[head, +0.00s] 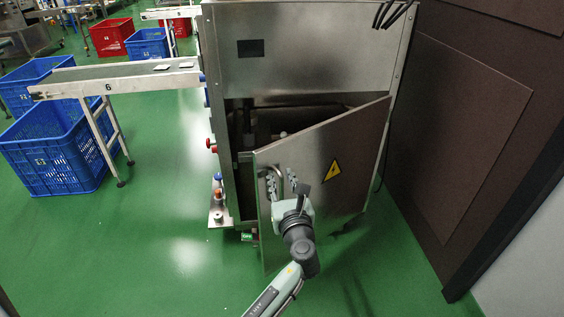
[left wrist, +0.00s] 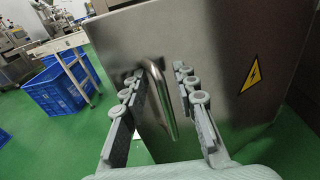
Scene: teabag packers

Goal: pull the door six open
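The metal cabinet (head: 300,70) stands in the middle of the head view. Its lower door (head: 355,145), with a yellow warning triangle, stands partly open. It is swung outward from the right side, and the dark inside shows above and to its left. The door's curved metal handle (head: 272,176) is near its left edge. My left gripper (head: 283,184) is at the handle. In the left wrist view the handle (left wrist: 164,105) stands between the two spread fingers of the left gripper (left wrist: 157,84), with gaps on both sides. My right gripper is not in view.
A conveyor marked 6 (head: 120,80) juts left from the cabinet. Blue crates (head: 60,155) stand under and beside it. A dark brown wall panel (head: 455,140) bounds the right. Green floor (head: 150,260) is clear at the front left.

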